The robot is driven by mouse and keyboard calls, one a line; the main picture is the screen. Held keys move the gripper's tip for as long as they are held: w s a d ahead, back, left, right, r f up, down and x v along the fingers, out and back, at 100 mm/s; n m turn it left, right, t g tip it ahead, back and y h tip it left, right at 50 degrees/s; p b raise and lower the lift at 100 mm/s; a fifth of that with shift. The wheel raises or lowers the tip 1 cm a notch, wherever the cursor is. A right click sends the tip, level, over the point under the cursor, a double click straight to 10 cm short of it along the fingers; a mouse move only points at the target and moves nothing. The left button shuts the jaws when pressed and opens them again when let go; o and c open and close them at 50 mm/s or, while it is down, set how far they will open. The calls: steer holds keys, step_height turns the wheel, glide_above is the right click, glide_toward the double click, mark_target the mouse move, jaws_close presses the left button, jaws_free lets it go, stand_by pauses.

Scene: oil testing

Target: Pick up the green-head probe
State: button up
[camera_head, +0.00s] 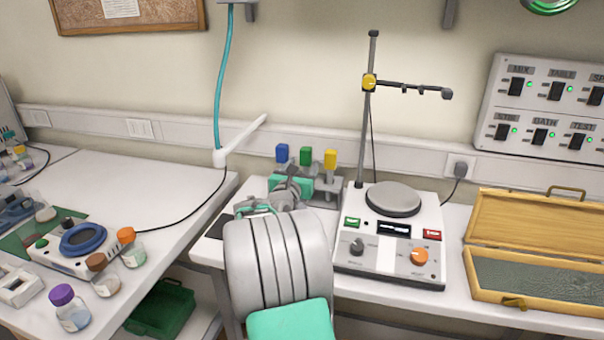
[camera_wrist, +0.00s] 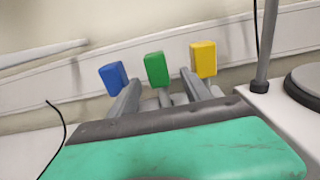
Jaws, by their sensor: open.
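The green-head probe (camera_head: 306,155) stands upright between the blue-head probe (camera_head: 282,153) and the yellow-head probe (camera_head: 330,159) at the back of the bench. In the wrist view, the green head (camera_wrist: 157,69) is in the middle, with the blue head (camera_wrist: 113,77) to its left and the yellow head (camera_wrist: 203,59) to its right. My gripper (camera_head: 301,180) is open and empty, just in front of the probes. In the wrist view, my gripper's grey fingers (camera_wrist: 160,80) appear spread on either side of the green probe's stem. The lower stems are mostly hidden by my gripper.
A stirrer device (camera_head: 390,250) with a tall rod stands close to the right. An open wooden case (camera_head: 535,275) lies farther right. The left table (camera_head: 100,185) holds bottles and a scale. A white arm with a teal hose (camera_head: 222,90) stands at the left behind.

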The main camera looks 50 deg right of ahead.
steer(key=p+x, duration=0.1)
steer(key=x, duration=0.7)
steer(key=shift+w+a+r, duration=0.1)
steer(key=shift+w, duration=0.05)
steer(key=shift+c, duration=0.4)
jaws_close()
